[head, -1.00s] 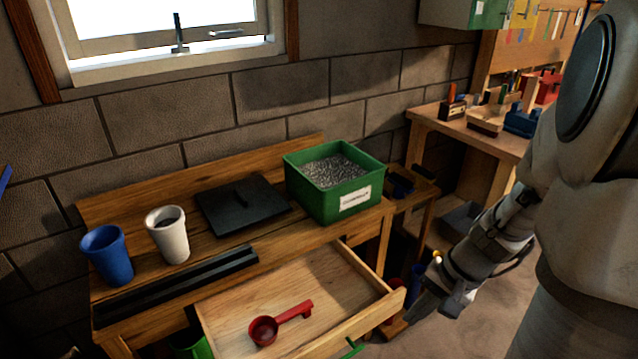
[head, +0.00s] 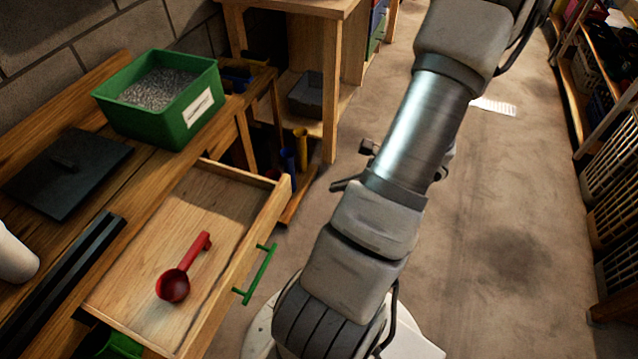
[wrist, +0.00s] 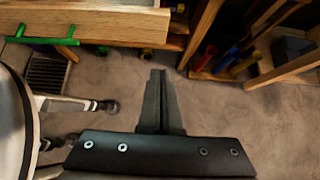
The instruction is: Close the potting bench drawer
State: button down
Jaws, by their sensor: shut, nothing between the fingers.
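The potting bench drawer (head: 215,205) is pulled well out from under the bench top (head: 150,185) in the head view. A red scoop (head: 173,285) lies inside it. Its front has a green bar handle (head: 262,272). In the wrist view, the drawer front (wrist: 95,18) and green handle (wrist: 42,41) are at the upper left. My gripper (wrist: 158,76) is shut and empty, over bare floor and apart from the drawer front and handle. In the head view, my arm is to the right of the drawer; the fingertips cannot be made out clearly there.
A green bin of grey granules (head: 180,125) and a dark flat lid-like panel (head: 65,170) are on the bench. A wooden workbench (head: 330,100) stands behind. Shelving (head: 610,130) lines the right. Concrete floor (head: 500,220) is open between.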

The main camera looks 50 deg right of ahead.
jog(key=x, duration=0.3)
jog(key=b+x, duration=0.1)
jog(key=x, duration=0.3)
jog(key=w+r+b+x, duration=0.1)
jog(key=x, duration=0.2)
jog(key=shift+w+a+f, duration=0.15)
jog(key=shift+w+a, duration=0.1)
jog(key=shift+a, duration=0.05)
jog(key=shift+w+a, duration=0.2)
jog(key=shift+w, duration=0.5)
jog(key=w+a+b, duration=0.2)
jog(key=w+a, duration=0.2)
jog(key=w, duration=0.8)
jog(key=w+a+b, duration=0.3)
jog(key=w+a, duration=0.1)
jog(key=w, duration=0.9)
jog(key=shift+w+r, duration=0.2)
jog(key=shift+w+a, duration=0.1)
jog(key=shift+a, duration=0.15)
